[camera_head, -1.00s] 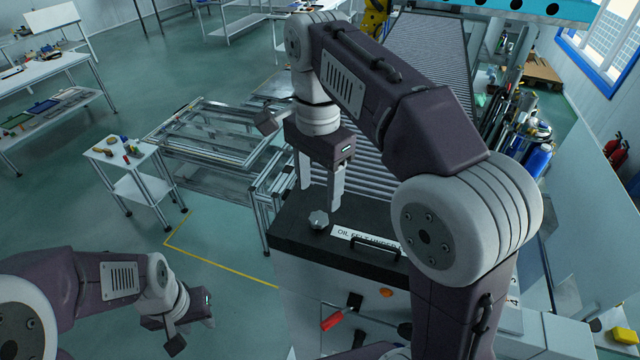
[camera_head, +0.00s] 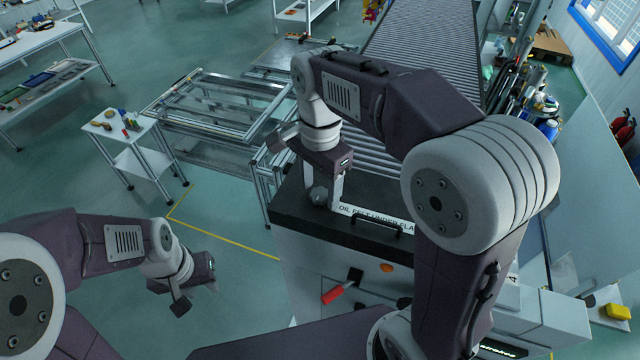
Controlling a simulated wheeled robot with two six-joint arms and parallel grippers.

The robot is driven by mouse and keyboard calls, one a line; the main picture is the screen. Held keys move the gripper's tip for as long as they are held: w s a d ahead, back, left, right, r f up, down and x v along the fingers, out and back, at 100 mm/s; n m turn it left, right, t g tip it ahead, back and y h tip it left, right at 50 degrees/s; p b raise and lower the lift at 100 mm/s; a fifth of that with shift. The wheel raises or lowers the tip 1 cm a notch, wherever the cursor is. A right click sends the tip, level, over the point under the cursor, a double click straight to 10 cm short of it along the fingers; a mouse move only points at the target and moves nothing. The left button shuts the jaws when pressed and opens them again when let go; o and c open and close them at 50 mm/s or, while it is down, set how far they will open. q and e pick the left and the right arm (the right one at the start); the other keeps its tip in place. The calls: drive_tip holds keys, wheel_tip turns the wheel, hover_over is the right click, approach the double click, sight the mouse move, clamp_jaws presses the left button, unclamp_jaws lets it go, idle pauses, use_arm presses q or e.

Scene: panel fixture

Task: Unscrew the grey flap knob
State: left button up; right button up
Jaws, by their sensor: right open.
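The grey flap knob (camera_head: 319,195) stands on the black top of the panel fixture (camera_head: 300,225), near its left end. My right gripper (camera_head: 322,192) points down over it with its fingers open, one on each side of the knob. I cannot tell whether the fingers touch it. A white label (camera_head: 372,214) reading "OIL FELT UNDER FLA..." lies beside the knob, partly hidden by my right arm. My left gripper (camera_head: 200,292) hangs at the lower left, away from the fixture; its finger gap is not clear.
A black handle (camera_head: 376,224) sits on the fixture top right of the knob. A red-handled lever (camera_head: 333,294) and an orange button (camera_head: 386,267) are on the front. A roller conveyor (camera_head: 415,50) runs behind. A small white side table (camera_head: 120,128) stands left.

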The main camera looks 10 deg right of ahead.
drive_tip(key=shift+s+a+r, duration=0.1)
drive_tip(key=shift+s, duration=0.35)
drive_tip(key=shift+c, duration=1.2)
drive_tip(key=c, duration=0.6)
drive_tip(key=shift+w, duration=0.3)
clamp_jaws()
use_arm(q)
drive_tip(key=shift+s+a, duration=0.15)
drive_tip(key=shift+s, duration=0.1)
use_arm(e)
drive_tip(key=shift+s, duration=0.1)
use_arm(q)
drive_tip(key=shift+r, duration=0.1)
use_arm(e)
drive_tip(key=shift+n, duration=0.3)
